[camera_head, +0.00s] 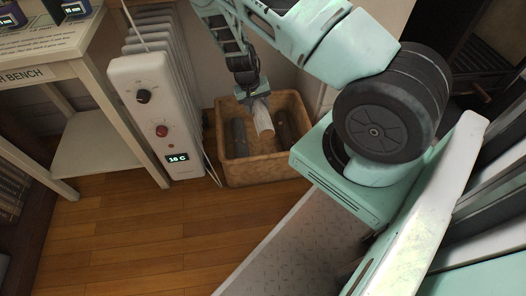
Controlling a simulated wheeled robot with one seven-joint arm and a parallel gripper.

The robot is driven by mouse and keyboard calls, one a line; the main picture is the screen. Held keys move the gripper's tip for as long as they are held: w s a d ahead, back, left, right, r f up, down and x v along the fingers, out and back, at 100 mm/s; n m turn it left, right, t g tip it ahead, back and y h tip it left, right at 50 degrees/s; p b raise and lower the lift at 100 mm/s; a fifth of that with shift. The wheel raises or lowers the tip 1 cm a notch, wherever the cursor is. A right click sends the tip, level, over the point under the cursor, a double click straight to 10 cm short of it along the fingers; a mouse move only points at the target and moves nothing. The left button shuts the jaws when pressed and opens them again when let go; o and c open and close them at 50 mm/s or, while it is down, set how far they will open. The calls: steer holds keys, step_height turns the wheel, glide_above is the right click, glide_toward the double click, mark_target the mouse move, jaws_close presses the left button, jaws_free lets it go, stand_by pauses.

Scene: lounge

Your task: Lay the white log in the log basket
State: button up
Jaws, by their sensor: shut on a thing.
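The white log (263,119) is in my gripper (253,93), which is shut on its upper end. The log hangs tilted over the log basket (262,175), a tan open box on the wooden floor. From this angle I cannot tell whether the log's lower end is above the rim or inside. Dark logs (239,138) lie in the basket, at its left and right sides. The log and gripper hide part of the basket's inside and back rim.
A white oil radiator (150,100) with knobs and a small display stands just left of the basket, its cable hanging between them. A bench (60,62) stands further left. My own base is at the right. The wooden floor (150,235) in front is clear.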

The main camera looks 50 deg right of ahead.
steer(key=shift+m, duration=0.4)
steer(key=b+x, duration=0.4)
steer(key=x, duration=0.2)
steer(key=w+a+b+x, duration=0.1)
steer(key=b+x, duration=0.4)
steer(key=x, duration=0.1)
steer(key=w+b+x, duration=0.1)
steer(key=b+x, duration=0.3)
steer(key=x, duration=0.3)
steer(key=shift+a+f, duration=0.2)
steer(key=shift+f, duration=0.1)
steer(key=shift+r, duration=0.1)
steer(key=o, duration=1.2)
steer(key=shift+o, duration=0.2)
